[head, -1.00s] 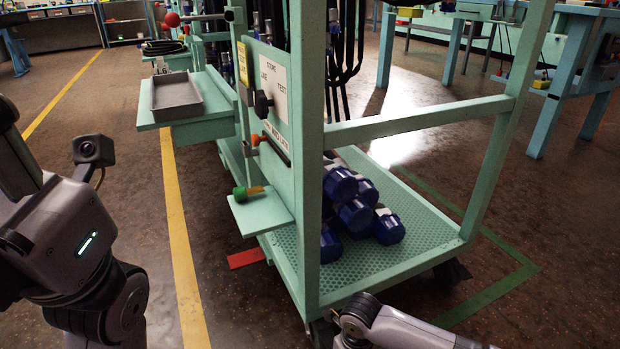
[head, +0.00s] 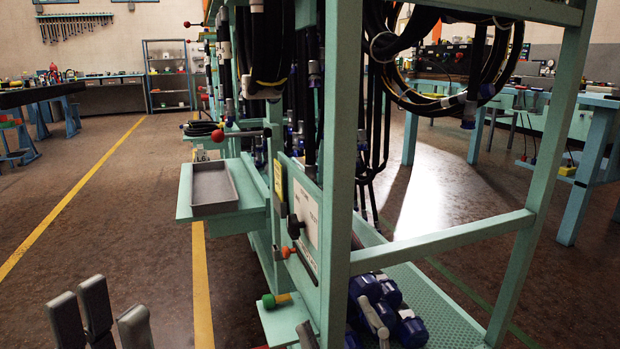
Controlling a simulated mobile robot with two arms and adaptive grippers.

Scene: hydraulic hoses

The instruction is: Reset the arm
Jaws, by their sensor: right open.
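My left gripper (head: 100,316) shows at the bottom left of the head view as upright grey fingers, cut off by the lower edge. Nothing shows held in it, and its opening is unclear. My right gripper (head: 341,326) is at the bottom middle, with grey fingers set apart, open and with nothing seen between them. One finger stands in front of the blue fittings (head: 411,330) on the green cart (head: 342,150). The rest of both arms is out of view, so their pose is hidden.
The cart's side shelf carries a grey tray (head: 213,188). A small lower shelf has a green-tipped handle (head: 276,300). Black hoses (head: 270,50) hang on the cart. A blue workbench (head: 590,160) stands at right. The floor left of the cart is clear around a yellow line (head: 75,197).

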